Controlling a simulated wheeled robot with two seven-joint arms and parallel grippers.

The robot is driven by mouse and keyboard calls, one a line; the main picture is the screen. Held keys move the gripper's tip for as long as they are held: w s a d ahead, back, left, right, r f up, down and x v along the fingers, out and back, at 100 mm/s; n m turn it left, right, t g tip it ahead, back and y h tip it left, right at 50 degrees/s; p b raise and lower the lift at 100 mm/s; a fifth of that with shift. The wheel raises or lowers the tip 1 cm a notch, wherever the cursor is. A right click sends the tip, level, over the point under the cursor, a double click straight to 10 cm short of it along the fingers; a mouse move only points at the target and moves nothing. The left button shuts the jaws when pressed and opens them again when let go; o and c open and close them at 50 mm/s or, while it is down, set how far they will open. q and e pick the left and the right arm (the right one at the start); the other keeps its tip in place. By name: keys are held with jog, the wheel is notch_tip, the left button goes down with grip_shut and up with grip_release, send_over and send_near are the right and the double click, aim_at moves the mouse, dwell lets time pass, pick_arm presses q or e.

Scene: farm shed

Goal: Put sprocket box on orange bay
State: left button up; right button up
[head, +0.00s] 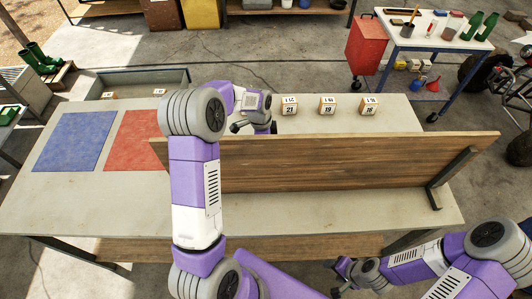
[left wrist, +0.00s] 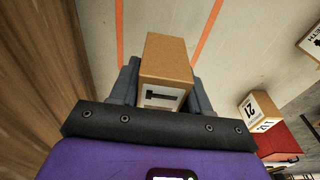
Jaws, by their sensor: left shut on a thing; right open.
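My left gripper (left wrist: 163,90) is shut on a small brown cardboard box (left wrist: 166,58) with a white label and dark mark; I cannot read a name on it. In the head view my left gripper (head: 262,126) is behind the wooden board, and the held box is hidden. Two orange strips (left wrist: 207,32) lie on the grey table top beyond the box in the left wrist view, one on each side of it. They do not show in the head view. My right gripper (head: 345,275) is open and empty at the table's front right.
An upright wooden board (head: 350,160) stands along the table (head: 300,210). Behind it are boxes marked 21 (head: 289,106), 19 (head: 328,105) and 16 (head: 369,105). A blue mat (head: 75,141) and a red mat (head: 135,140) lie bare at left. A tray (head: 135,80) holds small boxes.

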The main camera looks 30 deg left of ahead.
pick_arm(q)
notch_tip(320, 180, down, 5)
jog(key=shift+w+f, duration=0.1)
jog(key=shift+f, duration=0.25)
jog(key=shift+f+b, duration=0.15)
jog(key=shift+b, duration=0.25)
jog(key=o, duration=1.1)
jog(key=shift+o, duration=0.2)
